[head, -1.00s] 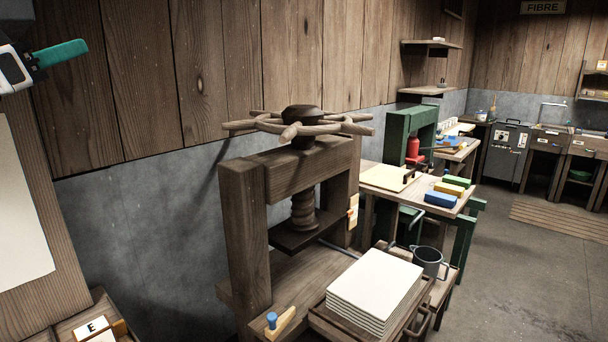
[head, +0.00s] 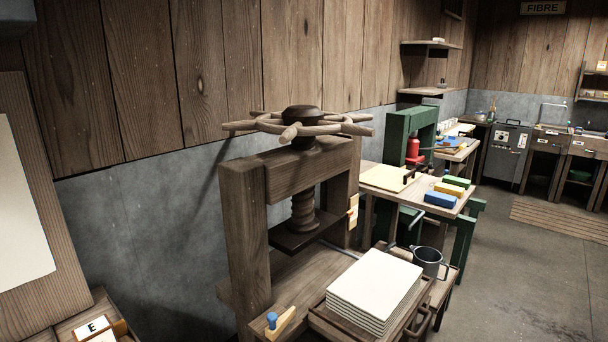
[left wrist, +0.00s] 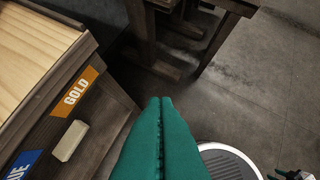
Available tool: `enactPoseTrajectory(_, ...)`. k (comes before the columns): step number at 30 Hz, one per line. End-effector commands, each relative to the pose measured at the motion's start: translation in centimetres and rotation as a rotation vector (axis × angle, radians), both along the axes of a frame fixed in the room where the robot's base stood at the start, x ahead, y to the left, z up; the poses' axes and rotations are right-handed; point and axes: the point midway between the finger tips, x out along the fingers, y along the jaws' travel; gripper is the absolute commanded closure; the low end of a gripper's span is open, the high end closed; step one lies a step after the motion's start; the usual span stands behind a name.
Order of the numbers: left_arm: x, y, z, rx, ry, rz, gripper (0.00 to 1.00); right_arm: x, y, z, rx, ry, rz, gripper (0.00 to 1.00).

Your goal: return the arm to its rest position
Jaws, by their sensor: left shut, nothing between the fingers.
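My left gripper (left wrist: 160,105) shows in the left wrist view as two long teal fingers pressed together along their seam. Nothing is between them. They hang over dark floor, beside a wooden cabinet with labels. In the head view its fingers are out of sight; only a dark grey part of what looks like my left arm shows in the top left corner. A small teal and pale piece at the bottom right corner of the left wrist view may be my right gripper; its fingers cannot be made out.
The wooden cabinet (left wrist: 95,110) with a GOLD label (left wrist: 77,91) stands left of the fingers. A wooden screw press (head: 247,235) stands mid-view with a stack of white sheets (head: 374,285) before it. A workbench (head: 385,195) stands behind. Open floor (head: 510,275) lies right.

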Motion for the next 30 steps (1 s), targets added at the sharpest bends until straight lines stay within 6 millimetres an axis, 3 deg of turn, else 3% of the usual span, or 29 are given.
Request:
enactPoseTrajectory(3,-4.2,-0.3,-2.0,0.025,0.089,0.016,1.00,0.0,0.0,0.0,0.000,-0.001,0.000,0.64)
enactPoseTrajectory(13,-13.1,-0.3,-4.7,0.088,0.272,0.059,1.00,0.0,0.0,0.0,0.000,-0.001,0.000,0.64)
enactPoseTrajectory(23,-10.9,-0.5,-13.6,0.091,0.301,0.050,1.00,0.0,0.0,0.0,0.000,-0.001,0.000,0.64)
enactPoseTrajectory(26,-10.8,-0.6,-17.1,0.092,0.317,0.047,1.00,0.0,0.0,0.0,0.000,-0.001,0.000,0.64)
enactPoseTrajectory(30,-11.5,-0.6,-23.3,0.095,0.343,0.042,1.00,0.0,0.0,0.0,0.000,-0.001,0.000,0.64)
